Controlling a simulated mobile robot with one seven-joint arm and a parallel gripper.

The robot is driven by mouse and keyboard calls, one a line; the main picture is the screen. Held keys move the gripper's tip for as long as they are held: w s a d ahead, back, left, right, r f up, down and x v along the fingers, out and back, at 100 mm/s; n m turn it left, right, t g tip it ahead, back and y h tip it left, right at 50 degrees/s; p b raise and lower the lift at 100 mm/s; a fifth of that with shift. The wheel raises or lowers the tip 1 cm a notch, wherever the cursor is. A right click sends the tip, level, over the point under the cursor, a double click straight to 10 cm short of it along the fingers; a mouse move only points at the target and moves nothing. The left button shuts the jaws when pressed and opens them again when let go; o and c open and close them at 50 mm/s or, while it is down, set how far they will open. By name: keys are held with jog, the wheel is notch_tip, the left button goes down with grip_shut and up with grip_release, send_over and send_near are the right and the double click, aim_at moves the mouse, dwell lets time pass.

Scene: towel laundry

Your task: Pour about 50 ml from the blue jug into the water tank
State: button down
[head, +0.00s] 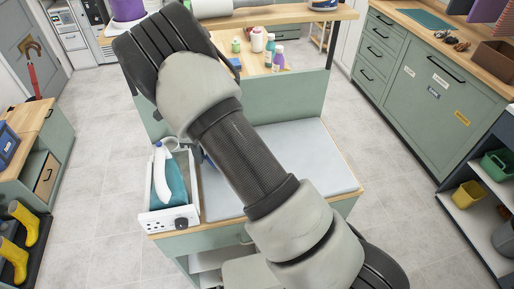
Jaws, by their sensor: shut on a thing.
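A teal and white appliance (171,185), which looks like a steam iron, stands in a white tray-like base (158,220) at the left end of the near worktop. I cannot tell which part of it is the water tank. A small bit of blue (207,159) shows just right of it, mostly hidden behind my arm; I cannot tell whether it is the blue jug. My arm crosses the middle of the view from lower right to upper left. My gripper is not visible, nor is anything it holds.
A pale grey pad (310,160) covers the near worktop, with a green panel (300,108) behind it. Several bottles (270,45) stand on the wooden surface beyond. A green cabinet (430,95) stands at right, yellow boots (22,225) at left. Tiled floor is clear on both sides.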

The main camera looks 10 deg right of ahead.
jog(key=shift+r, duration=0.1)
jog(key=shift+s+d+r+t+y, duration=0.1)
jog(key=shift+d+r+t+y, duration=0.15)
jog(key=shift+d+r+y, duration=0.4)
jog(key=shift+s+d+r+t+y, duration=0.1)
jog(key=shift+d+r+t+y, duration=0.2)
jog(key=shift+r+y, duration=0.6)
jog(key=d+r+y, duration=0.2)
jog(key=y, duration=0.1)
jog(key=shift+s+d+r+t, duration=0.15)
jog(key=shift+s+r+t, duration=0.2)
jog(key=shift+s+d+r+y+b, duration=0.1)
jog(key=shift+d+r+y+b, duration=0.1)
jog(key=shift+d+y+b, duration=0.7)
jog(key=shift+s+d+r+t+y+b, duration=0.1)
jog(key=shift+r+t+y+b, duration=0.2)
jog(key=shift+r+y+b, duration=0.55)
jog(key=shift+s+r+t+y+b, duration=0.1)
jog(key=shift+r+t+y+b, duration=0.2)
jog(key=shift+r+b, duration=1)
jog(key=shift+s+d+r+y+b, duration=0.1)
jog(key=shift+d+r+y+b, duration=0.2)
jog(key=shift+y+b, duration=0.85)
jog(key=shift+s+d+r+t+y+b, duration=0.25)
jog(key=shift+d+r+t+y+b, duration=0.45)
jog(key=shift+b, duration=1.2)
